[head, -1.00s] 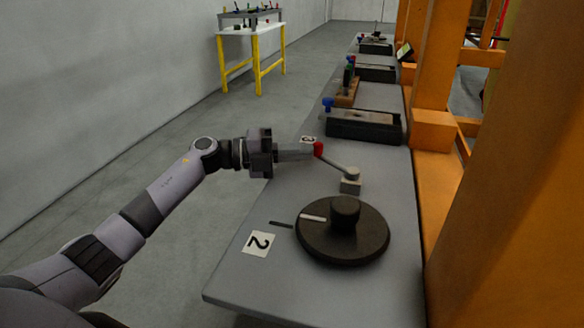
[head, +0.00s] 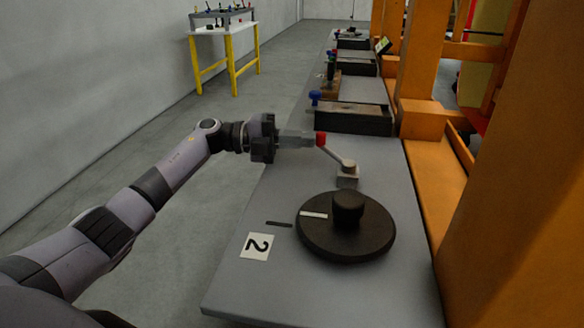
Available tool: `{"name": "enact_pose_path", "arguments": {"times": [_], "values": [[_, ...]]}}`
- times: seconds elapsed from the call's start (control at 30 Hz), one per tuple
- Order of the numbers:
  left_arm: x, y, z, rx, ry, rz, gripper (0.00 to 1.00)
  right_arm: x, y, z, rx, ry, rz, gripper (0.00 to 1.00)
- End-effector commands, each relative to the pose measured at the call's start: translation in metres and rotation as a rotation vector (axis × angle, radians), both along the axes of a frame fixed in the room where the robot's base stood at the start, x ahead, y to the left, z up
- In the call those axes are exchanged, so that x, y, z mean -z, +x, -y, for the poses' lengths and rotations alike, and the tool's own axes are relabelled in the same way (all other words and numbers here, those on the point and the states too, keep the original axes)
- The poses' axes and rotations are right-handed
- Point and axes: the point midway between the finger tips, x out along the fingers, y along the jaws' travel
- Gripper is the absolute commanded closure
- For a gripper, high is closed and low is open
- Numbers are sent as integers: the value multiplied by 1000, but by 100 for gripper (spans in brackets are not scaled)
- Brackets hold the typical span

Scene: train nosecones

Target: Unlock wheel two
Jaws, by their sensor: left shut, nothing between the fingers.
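The black wheel (head: 345,240) lies flat on the grey bench, with a round knob (head: 348,207) at its middle and a white mark on its top. A dark mark on the bench lies just left of the white one, roughly in line with it. A label "2" (head: 257,246) is beside the wheel. Behind the wheel, a lever with a red tip (head: 321,139) slants from a small grey block (head: 347,177). My left gripper (head: 312,139) is shut, its fingertips at the red tip; I cannot tell whether they touch. My right gripper is not in view.
The grey bench (head: 318,285) runs away along the orange frame (head: 418,60) on the right. A dark tray (head: 350,118) with a blue knob (head: 315,97) stands behind the lever. A yellow-legged table (head: 223,31) is far back left.

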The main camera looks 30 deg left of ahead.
Motion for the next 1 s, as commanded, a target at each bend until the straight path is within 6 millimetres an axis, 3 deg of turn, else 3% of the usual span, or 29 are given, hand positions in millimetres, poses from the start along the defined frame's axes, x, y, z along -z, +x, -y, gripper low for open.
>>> {"name": "enact_pose_path", "arguments": {"times": [0.43, 1.0], "values": [[0, 15, -1, -13, -1, 0, 100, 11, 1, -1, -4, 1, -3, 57], [0, 17, 0, -14, -1, 0, 100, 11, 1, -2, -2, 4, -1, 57]]}}
